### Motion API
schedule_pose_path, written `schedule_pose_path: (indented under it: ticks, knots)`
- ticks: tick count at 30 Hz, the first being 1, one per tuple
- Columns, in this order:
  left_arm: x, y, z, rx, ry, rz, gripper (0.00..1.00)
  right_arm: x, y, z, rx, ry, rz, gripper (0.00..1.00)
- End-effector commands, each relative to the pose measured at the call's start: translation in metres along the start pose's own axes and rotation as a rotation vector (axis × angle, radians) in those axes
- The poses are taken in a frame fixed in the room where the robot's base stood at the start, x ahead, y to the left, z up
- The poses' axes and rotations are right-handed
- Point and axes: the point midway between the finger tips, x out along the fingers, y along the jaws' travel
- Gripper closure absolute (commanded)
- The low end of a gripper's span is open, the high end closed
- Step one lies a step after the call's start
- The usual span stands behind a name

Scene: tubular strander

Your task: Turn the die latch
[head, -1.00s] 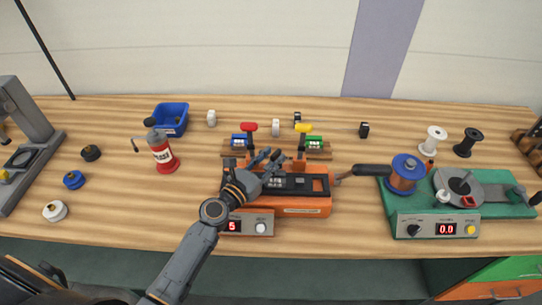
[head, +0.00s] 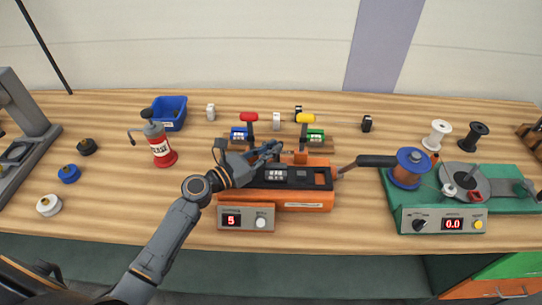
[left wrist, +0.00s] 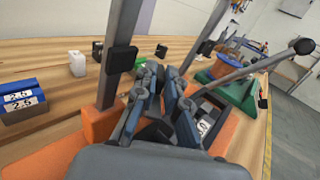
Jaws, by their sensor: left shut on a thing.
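The orange strander unit (head: 305,203) stands mid-table, with a black top and a front box reading 5. My left gripper (head: 270,150) reaches over its left end from the front left. In the left wrist view the blue-grey fingers (left wrist: 163,92) are close together, between grey posts of the orange frame (left wrist: 85,128). They are shut on a small part there, which I take to be the die latch; fingers and palm hide it, so its angle cannot be told. My right gripper is not in view.
Red (head: 249,117) and yellow (head: 305,118) levers stand behind the unit, with blue and green blocks beside them. A red oil can (head: 160,148) and blue bin (head: 170,112) are left. A green spooler (head: 445,192) with a blue-topped copper spool (head: 407,170) is right.

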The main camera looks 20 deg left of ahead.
Motion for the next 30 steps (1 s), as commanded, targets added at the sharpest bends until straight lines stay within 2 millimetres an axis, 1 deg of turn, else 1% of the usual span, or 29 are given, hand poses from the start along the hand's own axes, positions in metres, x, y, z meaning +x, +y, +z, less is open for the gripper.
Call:
schedule_pose_path:
  ticks: [1, 3, 7, 15, 16, 19, 30]
  knots:
    - [0.0003, 0.0028, -0.0061, 0.004, 0.0, -0.037, 1.0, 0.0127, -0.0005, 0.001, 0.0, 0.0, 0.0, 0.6]
    - [0.0002, 0.0036, -0.0049, 0.002, 0.001, -0.081, 1.0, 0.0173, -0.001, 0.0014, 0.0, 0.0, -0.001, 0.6]
    - [-0.0003, 0.0036, -0.0017, 0.0, 0.001, -0.122, 1.0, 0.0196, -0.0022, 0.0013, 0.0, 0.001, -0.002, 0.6]
    - [-0.0004, 0.0033, -0.0003, -0.001, 0.001, -0.124, 1.0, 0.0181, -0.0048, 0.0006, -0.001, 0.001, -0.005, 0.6]
    - [-0.0004, 0.0032, -0.0003, -0.001, 0.001, -0.124, 0.87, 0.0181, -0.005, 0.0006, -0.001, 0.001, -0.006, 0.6]
    - [-0.0004, 0.0032, -0.0003, -0.001, 0.001, -0.124, 0.67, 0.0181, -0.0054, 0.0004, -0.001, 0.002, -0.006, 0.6]
    - [-0.0004, 0.005, 0.0009, 0.0, -0.001, -0.119, 0.66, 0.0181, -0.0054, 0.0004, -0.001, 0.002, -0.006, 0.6]
